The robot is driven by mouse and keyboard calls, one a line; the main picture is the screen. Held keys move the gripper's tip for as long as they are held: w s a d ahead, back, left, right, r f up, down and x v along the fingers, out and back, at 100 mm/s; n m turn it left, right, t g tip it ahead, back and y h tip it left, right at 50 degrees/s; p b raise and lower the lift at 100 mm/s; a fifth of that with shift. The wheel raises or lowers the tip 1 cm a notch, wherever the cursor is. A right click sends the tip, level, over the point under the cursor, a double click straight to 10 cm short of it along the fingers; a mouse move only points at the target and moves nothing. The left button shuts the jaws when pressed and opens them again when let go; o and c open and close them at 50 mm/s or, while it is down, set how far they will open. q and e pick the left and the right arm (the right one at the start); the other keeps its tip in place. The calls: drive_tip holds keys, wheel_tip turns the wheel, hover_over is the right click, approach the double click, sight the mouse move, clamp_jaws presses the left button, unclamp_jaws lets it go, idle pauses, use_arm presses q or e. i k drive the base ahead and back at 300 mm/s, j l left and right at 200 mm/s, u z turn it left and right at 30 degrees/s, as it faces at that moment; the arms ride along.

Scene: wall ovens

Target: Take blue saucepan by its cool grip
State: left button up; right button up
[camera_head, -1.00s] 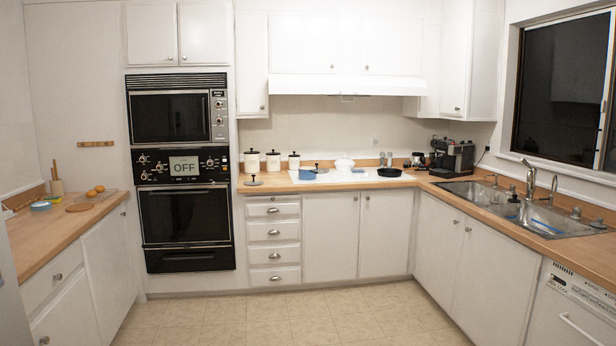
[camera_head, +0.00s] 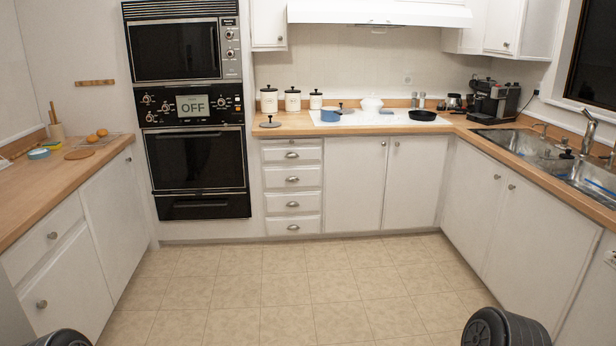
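The blue saucepan (camera_head: 331,115) is small in the camera_head view. It sits on the left part of the white cooktop (camera_head: 368,120) on the back counter, with a thin handle that seems to point right; its grip is too small to make out clearly. Dark rounded parts of my own body show at the bottom left and bottom right edges. Neither gripper is in view, and both are far from the saucepan.
A lid (camera_head: 270,123) and white canisters (camera_head: 292,100) stand to the left. A coffee machine (camera_head: 495,100) is at the right corner. The tiled floor (camera_head: 290,285) is clear up to the cabinets.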

sight(329, 114)
drive_tip(key=i+z, duration=0.3)
drive_tip(key=i, duration=2.1)
drive_tip(key=i+u, duration=0.15)
drive_tip(key=i, duration=0.4)
drive_tip(key=i+l+u, duration=0.15)
drive_tip(key=i, duration=0.35)
drive_tip(key=i+l+u, duration=0.15)
drive_tip(key=i, duration=0.35)
drive_tip(key=i+l+u, duration=0.15)
drive_tip(key=i+l, duration=0.2)
drive_tip(key=i, duration=0.15)
drive_tip(key=i+l+u, duration=0.35)
drive_tip(key=i, duration=0.15)
